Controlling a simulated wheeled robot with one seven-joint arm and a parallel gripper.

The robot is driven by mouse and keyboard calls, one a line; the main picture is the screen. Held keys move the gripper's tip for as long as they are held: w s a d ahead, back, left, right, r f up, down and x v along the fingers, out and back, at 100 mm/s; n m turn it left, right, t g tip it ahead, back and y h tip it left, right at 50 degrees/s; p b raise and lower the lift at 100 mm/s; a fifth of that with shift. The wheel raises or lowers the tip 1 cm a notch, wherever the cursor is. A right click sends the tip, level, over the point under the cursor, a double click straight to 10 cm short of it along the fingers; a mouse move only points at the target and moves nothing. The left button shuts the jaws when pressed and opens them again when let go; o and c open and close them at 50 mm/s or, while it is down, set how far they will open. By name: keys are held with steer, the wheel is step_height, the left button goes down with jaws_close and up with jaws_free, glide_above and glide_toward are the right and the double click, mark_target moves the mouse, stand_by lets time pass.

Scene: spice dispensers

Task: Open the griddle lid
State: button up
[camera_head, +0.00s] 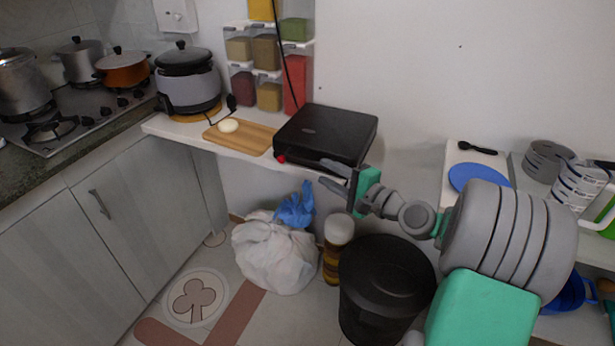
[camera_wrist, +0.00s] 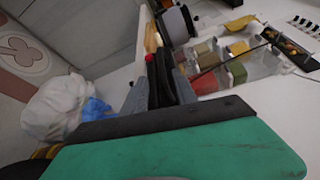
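The black griddle (camera_head: 325,135) sits on the narrow white counter with its lid down. A small red part (camera_head: 281,159) shows at its front left corner. My gripper (camera_head: 323,173) is in front of the griddle's front right side, near the counter edge. Its two grey fingers are apart and nothing is seen held. In the wrist view, the griddle's dark side (camera_wrist: 160,80) and red part (camera_wrist: 149,57) show between and beyond the fingers (camera_wrist: 160,70). I cannot tell whether a finger touches the griddle. The handle is not clearly seen.
A wooden board (camera_head: 243,139) with a pale round item lies left of the griddle. A rice cooker (camera_head: 188,85) and spice dispensers (camera_head: 268,52) stand behind. A black bin (camera_head: 385,285), a jar (camera_head: 336,250) and a white bag (camera_head: 272,258) stand on the floor below.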

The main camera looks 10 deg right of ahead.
mark_target(311, 163)
steer(key=x, duration=0.7)
steer(key=shift+w+a+r, duration=0.2)
steer(key=shift+w+a, duration=0.05)
jaws_close()
stand_by(1.1)
